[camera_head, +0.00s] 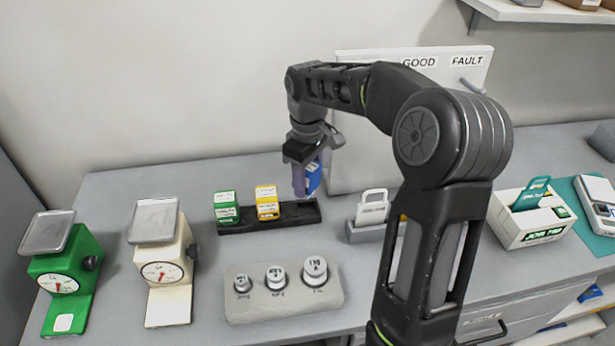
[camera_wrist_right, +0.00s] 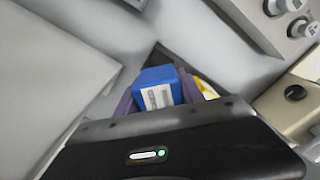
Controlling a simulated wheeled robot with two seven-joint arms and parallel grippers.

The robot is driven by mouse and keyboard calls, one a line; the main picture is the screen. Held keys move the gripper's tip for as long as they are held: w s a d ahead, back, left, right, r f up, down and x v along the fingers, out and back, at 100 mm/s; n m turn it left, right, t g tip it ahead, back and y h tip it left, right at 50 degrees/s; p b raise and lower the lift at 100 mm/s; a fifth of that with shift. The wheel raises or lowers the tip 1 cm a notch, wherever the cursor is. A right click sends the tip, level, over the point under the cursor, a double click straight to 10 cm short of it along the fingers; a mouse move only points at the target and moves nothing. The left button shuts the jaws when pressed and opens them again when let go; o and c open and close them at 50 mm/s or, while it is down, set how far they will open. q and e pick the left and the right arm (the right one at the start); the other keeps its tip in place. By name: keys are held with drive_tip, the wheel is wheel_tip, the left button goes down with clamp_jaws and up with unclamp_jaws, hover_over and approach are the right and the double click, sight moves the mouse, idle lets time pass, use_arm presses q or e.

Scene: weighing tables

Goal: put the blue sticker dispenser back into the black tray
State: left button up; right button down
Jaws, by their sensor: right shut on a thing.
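The blue sticker dispenser (camera_head: 313,177) is held between the fingers of my right gripper (camera_head: 306,178), above the right end of the black tray. In the right wrist view the dispenser (camera_wrist_right: 158,90) shows its blue top and a white label between the purple fingers of my right gripper (camera_wrist_right: 150,98). The black tray (camera_head: 300,212) lies on the table below. A green dispenser (camera_head: 227,208) and a yellow dispenser (camera_head: 267,203) stand in its left and middle parts; its right end looks empty. In the wrist view the tray is mostly hidden. My left gripper is not in view.
A green scale (camera_head: 62,270) and a cream scale (camera_head: 165,262) stand at the left. A grey block with several weights (camera_head: 284,292) lies in front of the tray. The white GOOD/FAULT board (camera_head: 365,150) stands close behind the gripper. A grey holder (camera_head: 368,232) is to the right.

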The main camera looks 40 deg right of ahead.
drive_tip(key=shift+f+b, duration=1.1)
drive_tip(key=shift+f, duration=0.7)
drive_tip(key=shift+s, duration=0.25)
drive_tip(key=shift+f, duration=0.15)
idle(0.3)
drive_tip(key=shift+d+f+b, duration=0.1)
drive_tip(key=shift+f+b, duration=0.45)
drive_tip(key=shift+f, duration=0.2)
drive_tip(key=c, duration=0.6)
unclamp_jaws()
drive_tip(key=shift+c, duration=0.2)
drive_tip(key=shift+r, duration=0.1)
wheel_tip(320, 180, up, 8)
drive_tip(key=shift+f, duration=0.15)
